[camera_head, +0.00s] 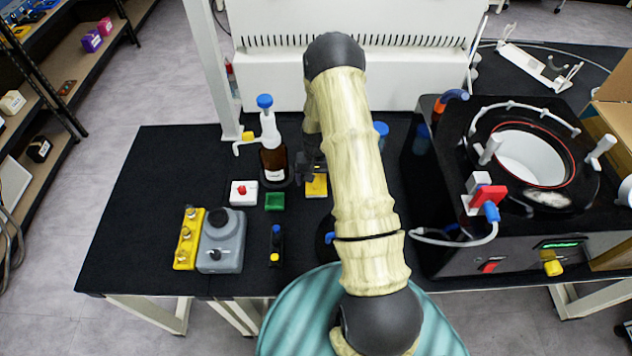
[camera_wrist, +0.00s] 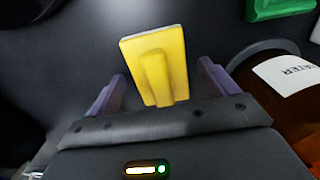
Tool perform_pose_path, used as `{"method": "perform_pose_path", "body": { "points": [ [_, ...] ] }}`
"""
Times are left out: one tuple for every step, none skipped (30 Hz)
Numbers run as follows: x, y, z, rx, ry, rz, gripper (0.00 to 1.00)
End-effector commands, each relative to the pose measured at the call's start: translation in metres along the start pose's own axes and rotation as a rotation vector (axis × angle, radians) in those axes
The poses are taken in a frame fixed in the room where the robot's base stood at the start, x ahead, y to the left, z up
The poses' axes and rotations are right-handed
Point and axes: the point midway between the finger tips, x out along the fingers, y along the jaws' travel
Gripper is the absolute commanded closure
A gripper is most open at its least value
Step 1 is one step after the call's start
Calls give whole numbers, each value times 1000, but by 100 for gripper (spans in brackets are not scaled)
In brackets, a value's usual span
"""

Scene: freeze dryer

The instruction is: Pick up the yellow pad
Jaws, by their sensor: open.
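In the wrist view the yellow pad (camera_wrist: 158,66) is a flat plate with a raised yellow grip block, lying between and just beyond my fingers. My gripper (camera_wrist: 160,84) is open, with one purple finger to each side of the pad and gaps between. I see no contact. In the head view my gripper (camera_head: 310,165) is a dark shape just above the pad, mostly hidden behind my arm.
A green block (camera_head: 275,201) and a white box with a red button (camera_head: 243,193) sit left of the pad. A brown bottle with a blue cap (camera_head: 273,160) stands behind them. A grey device (camera_head: 221,240) is at front left. The freeze dryer (camera_head: 500,250) fills the right side.

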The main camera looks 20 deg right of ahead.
Motion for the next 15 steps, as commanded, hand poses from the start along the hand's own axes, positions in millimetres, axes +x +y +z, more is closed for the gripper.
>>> {"method": "perform_pose_path", "body": {
  "points": [
    [0, 0, 0, 0, 0, 0, 15],
    [0, 0, 0, 0, 0, 0, 15],
    [0, 0, 0, 0, 0, 0, 15],
    [0, 0, 0, 0, 0, 0, 15],
    [0, 0, 0, 0, 0, 0, 15],
    [0, 0, 0, 0, 0, 0, 15],
    [0, 0, 0, 0, 0, 0, 20],
    [0, 0, 0, 0, 0, 0, 26],
    [0, 0, 0, 0, 0, 0, 34],
    [0, 0, 0, 0, 0, 0, 40],
    [0, 0, 0, 0, 0, 0, 46],
    [0, 0, 0, 0, 0, 0, 54],
    [0, 0, 0, 0, 0, 0, 60],
    [0, 0, 0, 0, 0, 0, 63],
    [0, 0, 0, 0, 0, 0, 63]
  ]
}}
